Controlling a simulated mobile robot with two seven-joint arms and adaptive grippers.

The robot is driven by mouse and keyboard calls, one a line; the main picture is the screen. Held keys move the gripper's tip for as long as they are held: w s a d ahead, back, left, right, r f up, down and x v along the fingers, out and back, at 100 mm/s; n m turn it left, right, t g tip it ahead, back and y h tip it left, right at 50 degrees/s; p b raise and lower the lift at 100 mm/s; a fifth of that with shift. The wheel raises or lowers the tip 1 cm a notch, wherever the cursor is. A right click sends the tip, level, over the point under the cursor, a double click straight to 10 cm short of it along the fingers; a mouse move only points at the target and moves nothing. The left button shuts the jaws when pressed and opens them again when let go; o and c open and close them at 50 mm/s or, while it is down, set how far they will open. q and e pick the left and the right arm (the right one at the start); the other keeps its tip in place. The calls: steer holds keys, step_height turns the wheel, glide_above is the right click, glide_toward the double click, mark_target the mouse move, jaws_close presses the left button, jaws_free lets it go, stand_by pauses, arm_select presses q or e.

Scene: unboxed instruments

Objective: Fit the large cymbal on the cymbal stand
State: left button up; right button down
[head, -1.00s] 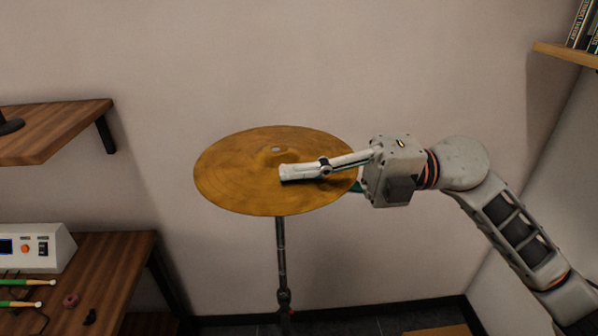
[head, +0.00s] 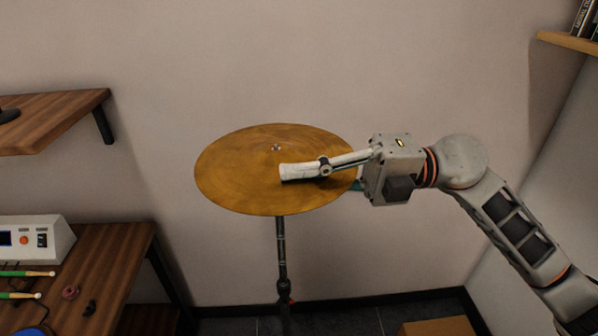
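The large cymbal (head: 235,180) is a round golden disc, held nearly level in the middle of the head view. The cymbal stand (head: 281,250) is a dark upright pole directly below it; its top is mostly hidden by the disc. A small light spot with a dark mark shows at the cymbal's centre hole; I cannot tell for sure whether the stand's tip is through it. My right gripper (head: 300,174) reaches in from the right, one finger lying over the cymbal's top and the other hidden beneath, shut on its right side. My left gripper is out of view.
A wooden table (head: 110,262) at the lower left holds a white device (head: 38,240), green sticks (head: 22,273) and small parts. Wooden shelves jut out at the upper left (head: 60,122) and upper right (head: 570,41). A cardboard-coloured box (head: 437,327) lies at the bottom right.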

steer(key=shift+f, duration=0.2)
steer(key=shift+f+b, duration=0.3)
steer(key=shift+f, duration=0.05)
steer(key=shift+f+b, duration=0.5)
steer(key=shift+f, duration=0.7)
steer(key=c, duration=2.2)
jaws_free()
steer(key=shift+d, duration=0.15)
steer(key=d, duration=1.1)
steer(key=shift+w+d+f, duration=0.15)
steer(key=shift+w+d, duration=0.2)
steer(key=shift+w, duration=0.05)
